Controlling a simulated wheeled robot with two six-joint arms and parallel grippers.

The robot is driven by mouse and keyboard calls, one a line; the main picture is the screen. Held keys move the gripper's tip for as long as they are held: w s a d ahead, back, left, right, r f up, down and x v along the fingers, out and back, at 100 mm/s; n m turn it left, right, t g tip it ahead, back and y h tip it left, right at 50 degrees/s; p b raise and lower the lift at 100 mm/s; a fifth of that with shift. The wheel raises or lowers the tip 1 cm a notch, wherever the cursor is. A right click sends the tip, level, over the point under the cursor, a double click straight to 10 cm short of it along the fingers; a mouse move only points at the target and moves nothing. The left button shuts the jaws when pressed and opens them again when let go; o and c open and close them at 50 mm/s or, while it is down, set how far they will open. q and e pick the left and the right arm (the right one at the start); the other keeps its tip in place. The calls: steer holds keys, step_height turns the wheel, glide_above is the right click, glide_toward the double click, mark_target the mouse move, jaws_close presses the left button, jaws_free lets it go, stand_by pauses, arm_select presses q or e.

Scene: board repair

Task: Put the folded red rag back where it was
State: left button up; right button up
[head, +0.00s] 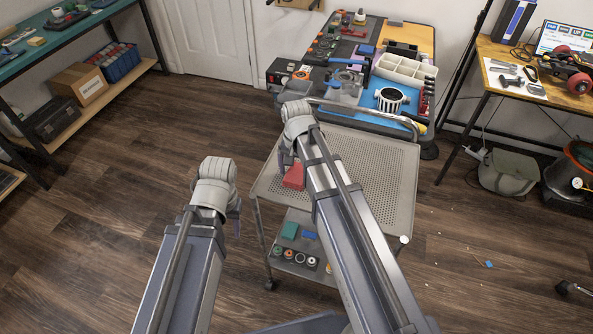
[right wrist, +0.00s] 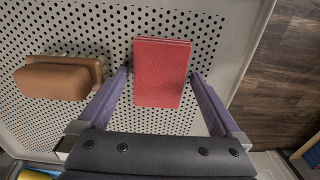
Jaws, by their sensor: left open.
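The folded red rag (head: 293,177) lies on the perforated top of the grey cart (head: 385,190). In the right wrist view the rag (right wrist: 162,70) is a flat, layered red rectangle. My right gripper (head: 285,158) is at the rag; in its wrist view the fingers (right wrist: 161,76) are open, one on each side of the rag, with a small gap showing at each side. My left gripper (head: 238,218) is open and apart from the cart, over the floor to its left; nothing shows in it.
A brown block-like item (right wrist: 58,78) lies on the cart top beside the rag. The cart's lower shelf holds a teal box (head: 290,231), a blue item and several small rolls. A crowded workbench (head: 420,40) stands behind the cart. The floor at left is clear.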

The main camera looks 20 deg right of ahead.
mark_target(297, 172)
steer(key=shift+r, duration=0.15)
step_height(297, 172, up, 12)
steer(key=p, duration=1.3)
steer(key=s+a+n+h, duration=0.1)
steer(key=s+a+n, duration=0.9)
steer(key=s, duration=0.4)
steer(key=shift+s+a+n+b, duration=0.2)
steer(key=shift+a+n+b, duration=0.05)
steer(key=shift+n+b, duration=0.05)
steer(key=shift+r, duration=0.1)
